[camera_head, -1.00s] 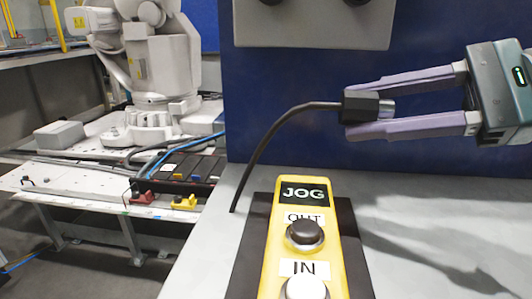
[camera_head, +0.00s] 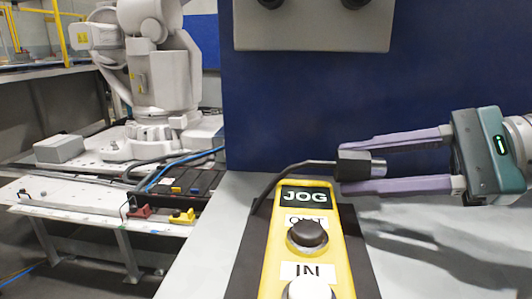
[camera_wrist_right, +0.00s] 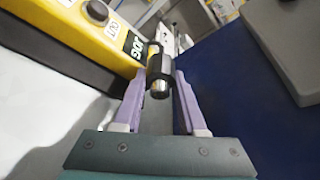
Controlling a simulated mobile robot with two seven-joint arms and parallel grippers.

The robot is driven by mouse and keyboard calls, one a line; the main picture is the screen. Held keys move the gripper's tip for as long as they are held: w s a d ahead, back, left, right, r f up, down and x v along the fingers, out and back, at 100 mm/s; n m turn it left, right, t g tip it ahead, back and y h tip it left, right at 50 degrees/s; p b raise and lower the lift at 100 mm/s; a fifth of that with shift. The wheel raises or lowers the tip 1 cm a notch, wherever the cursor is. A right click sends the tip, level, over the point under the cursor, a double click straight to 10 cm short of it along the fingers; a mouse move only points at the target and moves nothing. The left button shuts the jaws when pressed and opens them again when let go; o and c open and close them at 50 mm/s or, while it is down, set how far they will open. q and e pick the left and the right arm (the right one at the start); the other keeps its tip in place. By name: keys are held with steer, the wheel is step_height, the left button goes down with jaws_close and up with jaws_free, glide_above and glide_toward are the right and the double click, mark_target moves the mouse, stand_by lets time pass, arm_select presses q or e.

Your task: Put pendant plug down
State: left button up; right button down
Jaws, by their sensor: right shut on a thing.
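The pendant plug (camera_head: 356,166) is a black block with a silver metal end and a black cable (camera_head: 290,172) running left from it. My right gripper (camera_head: 352,165) comes in from the right and is shut on the plug between its purple fingers. The plug is held level, just right of the top of the yellow JOG pendant (camera_head: 318,190), above the grey table. In the right wrist view the plug (camera_wrist_right: 158,70) sits between the fingertips, silver end towards the camera. Its cable bends down behind the pendant's left side. My left gripper is not in view.
The grey table (camera_head: 420,215) is clear right of the pendant. A blue panel (camera_head: 290,110) rises behind it, with a grey box (camera_head: 312,25) on it. A white robot arm (camera_head: 155,70) and a white bench (camera_head: 85,215) stand at the left.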

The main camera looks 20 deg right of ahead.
steer(key=shift+c, duration=2.4)
jaws_free()
steer(key=shift+r, duration=0.25)
steer(key=p+v, duration=0.2)
steer(key=v, duration=1)
steer(key=shift+r, duration=0.3)
steer(key=shift+s+a, duration=0.1)
